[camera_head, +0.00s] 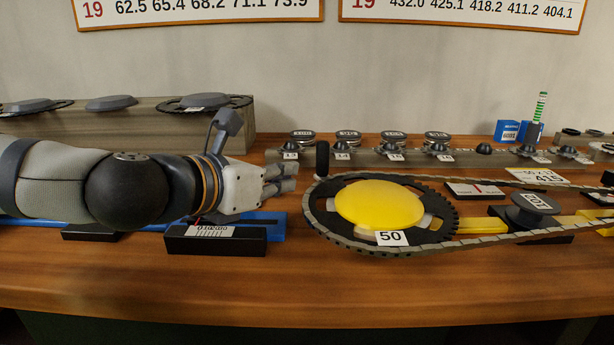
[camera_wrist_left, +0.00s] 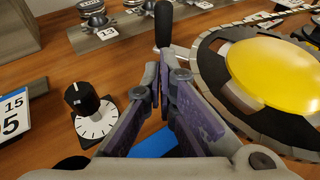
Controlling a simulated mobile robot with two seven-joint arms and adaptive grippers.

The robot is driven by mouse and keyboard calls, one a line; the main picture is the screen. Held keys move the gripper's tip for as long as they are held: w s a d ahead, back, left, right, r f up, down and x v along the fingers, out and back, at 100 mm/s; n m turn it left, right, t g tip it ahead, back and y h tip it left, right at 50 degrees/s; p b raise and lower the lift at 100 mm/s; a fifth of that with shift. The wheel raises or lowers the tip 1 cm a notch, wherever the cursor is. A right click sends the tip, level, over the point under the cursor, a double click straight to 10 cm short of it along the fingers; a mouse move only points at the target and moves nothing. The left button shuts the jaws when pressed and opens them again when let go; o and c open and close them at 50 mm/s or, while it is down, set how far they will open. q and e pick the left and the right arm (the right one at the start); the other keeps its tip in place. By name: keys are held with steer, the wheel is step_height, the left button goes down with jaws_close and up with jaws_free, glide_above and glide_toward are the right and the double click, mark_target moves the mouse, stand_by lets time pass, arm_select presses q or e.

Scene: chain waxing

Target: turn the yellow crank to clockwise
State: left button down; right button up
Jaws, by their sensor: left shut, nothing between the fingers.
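The yellow crank (camera_head: 379,206) is a domed yellow disc on a dark toothed chainring, with a label reading 50 and a chain around it. It also fills the right of the left wrist view (camera_wrist_left: 280,75). A black upright handle (camera_head: 322,158) stands at the chainring's far left side; it shows at the top middle of the left wrist view (camera_wrist_left: 163,24). My left gripper (camera_head: 287,179) is shut and empty, left of the chainring. In the left wrist view its fingertips (camera_wrist_left: 164,66) point towards the handle, apparently just short of it. My right gripper is not in view.
The chain (camera_head: 560,228) runs right past a weight marked 20.1 (camera_head: 535,202). A rail with several weights (camera_head: 392,160) stands behind. A black knob with a white dial (camera_wrist_left: 88,105) is left of my fingers. The table front (camera_head: 250,285) is clear.

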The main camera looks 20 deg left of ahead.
mark_target(317, 165)
arm_select(q)
steer(key=x, duration=0.3)
steer(key=r+x, duration=0.1)
steer(key=x, duration=0.1)
steer(key=shift+w+d, duration=0.15)
steer(key=shift+w, duration=0.45)
